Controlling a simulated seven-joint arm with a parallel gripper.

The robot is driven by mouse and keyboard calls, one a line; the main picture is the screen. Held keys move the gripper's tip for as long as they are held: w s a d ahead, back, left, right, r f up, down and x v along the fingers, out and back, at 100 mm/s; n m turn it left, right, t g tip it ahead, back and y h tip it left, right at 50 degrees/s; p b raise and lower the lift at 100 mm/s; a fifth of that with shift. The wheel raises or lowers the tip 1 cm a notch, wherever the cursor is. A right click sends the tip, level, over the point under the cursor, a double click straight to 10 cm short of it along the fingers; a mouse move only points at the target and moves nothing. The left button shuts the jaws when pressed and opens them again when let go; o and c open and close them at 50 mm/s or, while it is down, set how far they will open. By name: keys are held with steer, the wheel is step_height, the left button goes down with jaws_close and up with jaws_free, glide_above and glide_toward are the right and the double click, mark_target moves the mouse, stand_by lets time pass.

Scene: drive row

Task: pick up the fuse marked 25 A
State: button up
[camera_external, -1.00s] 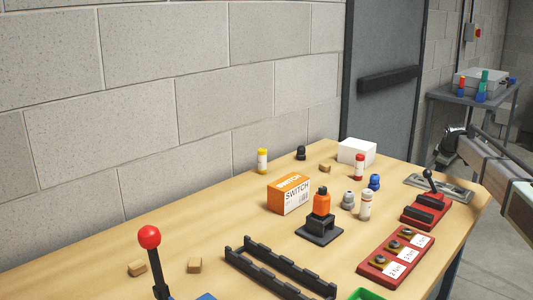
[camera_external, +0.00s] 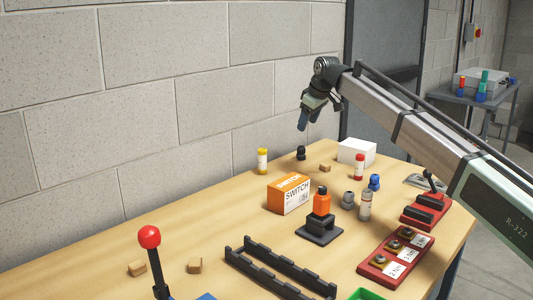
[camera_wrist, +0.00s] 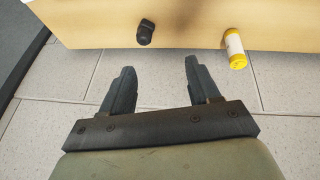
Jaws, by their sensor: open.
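A yellow-ended fuse (camera_external: 262,160) with a white body stands upright near the wall edge of the table. It also shows at the upper right of the wrist view (camera_wrist: 234,46). A red-ended fuse (camera_external: 358,167) and a pale fuse with a grey end (camera_external: 366,206) stand further right. No amp marking on any fuse is readable. My gripper (camera_external: 308,121) is open and empty, raised over the far side of the table, to the right of and above the yellow-ended fuse. In the wrist view its fingers (camera_wrist: 160,65) point toward the table edge, with the yellow-ended fuse beyond the right finger.
A black knob (camera_external: 301,153) and a wooden block (camera_external: 324,168) are near the yellow-ended fuse. An orange SWITCH box (camera_external: 289,194), a white box (camera_external: 357,151), an orange-topped black stand (camera_external: 321,213) and red panels (camera_external: 397,257) occupy the table. The wall (camera_external: 200,110) runs close behind.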

steer(key=n+g+y, duration=0.1)
steer(key=g, duration=0.1)
glide_toward(263, 149)
steer(key=x, duration=0.9)
steer(key=shift+s+f, duration=0.1)
steer(key=shift+f, duration=0.05)
steer(key=shift+d+x, duration=0.1)
steer(key=shift+x, duration=1.25)
steer(key=shift+d+x, duration=0.15)
steer(key=shift+x, duration=1.2)
steer(key=shift+s, duration=0.1)
steer(key=shift+c, duration=0.2)
steer(key=c, duration=1)
steer(key=shift+c, duration=0.2)
